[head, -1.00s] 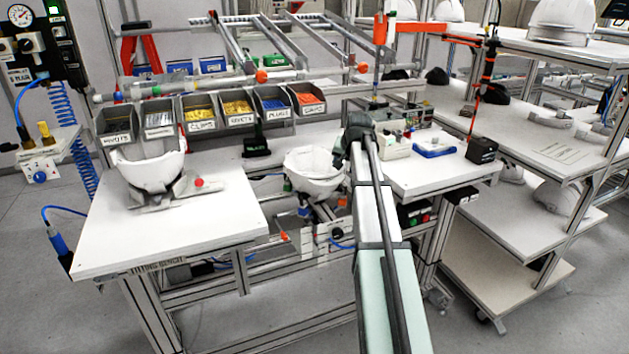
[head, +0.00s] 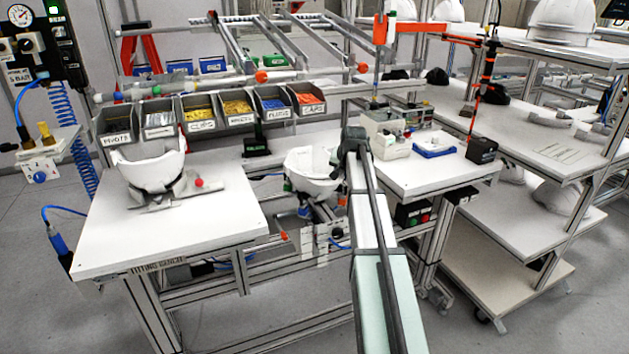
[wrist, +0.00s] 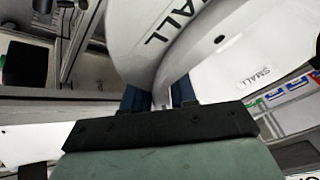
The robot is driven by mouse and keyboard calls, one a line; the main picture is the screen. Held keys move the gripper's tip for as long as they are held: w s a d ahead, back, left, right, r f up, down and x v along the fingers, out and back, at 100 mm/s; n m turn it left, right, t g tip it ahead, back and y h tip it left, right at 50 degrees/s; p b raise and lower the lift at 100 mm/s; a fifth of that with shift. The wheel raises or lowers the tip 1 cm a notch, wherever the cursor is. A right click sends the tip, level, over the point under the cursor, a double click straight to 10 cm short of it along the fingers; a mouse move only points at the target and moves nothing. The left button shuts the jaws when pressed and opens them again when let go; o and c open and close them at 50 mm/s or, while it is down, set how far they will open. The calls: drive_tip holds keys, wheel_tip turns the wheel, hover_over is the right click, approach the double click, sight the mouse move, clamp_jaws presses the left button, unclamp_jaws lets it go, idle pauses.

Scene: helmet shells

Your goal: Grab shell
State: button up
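A white helmet shell (head: 312,175) rests bowl-like in the gap between the two benches, above a fixture. My gripper is hidden behind my arm at the shell's right side in the head view. In the wrist view my gripper (wrist: 159,96) has two dark blue fingers a finger's width apart, close against white shell surfaces (wrist: 215,70) marked SMALL. A pale strip shows between the fingers; I cannot tell whether it is the shell's edge or whether they touch it. Another white shell (head: 150,168) sits on a grey holder on the left bench.
The left bench (head: 170,240) has a clear front. Labelled parts bins (head: 190,118) line its back. The right bench (head: 440,178) carries a beige device (head: 388,140), a blue tray (head: 434,149) and a black box (head: 481,150). A shelf rack stands right.

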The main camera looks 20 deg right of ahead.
clamp_jaws()
idle(1.0)
